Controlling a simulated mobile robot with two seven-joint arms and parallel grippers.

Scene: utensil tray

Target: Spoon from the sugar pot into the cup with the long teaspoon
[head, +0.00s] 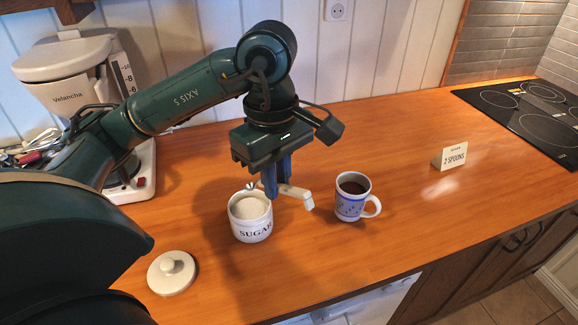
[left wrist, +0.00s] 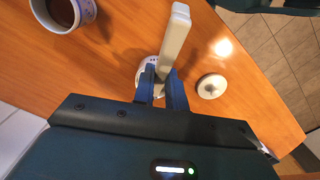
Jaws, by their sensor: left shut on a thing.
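My left gripper (head: 271,188) is shut on the pale handle of the teaspoon (head: 296,193). The handle points right, and a small shiny bowl end shows left of the fingers, at the pot's back rim. I cannot tell whether it touches the pot. The white sugar pot (head: 252,230) is open and holds pale sugar, just below the gripper. The blue-and-white cup (head: 350,206) with dark liquid stands to the right. In the left wrist view the spoon handle (left wrist: 174,40) rises between the fingers (left wrist: 163,88), and the pot is mostly hidden behind them. My right gripper is not in view.
The pot's lid (head: 172,272) lies at the front left. A card (head: 450,157) reading "2 SPOONS" stands right of the cup, before the black hob (head: 530,115). A white appliance (head: 75,75) and utensils (head: 40,145) are at the left. The counter around the cup is clear.

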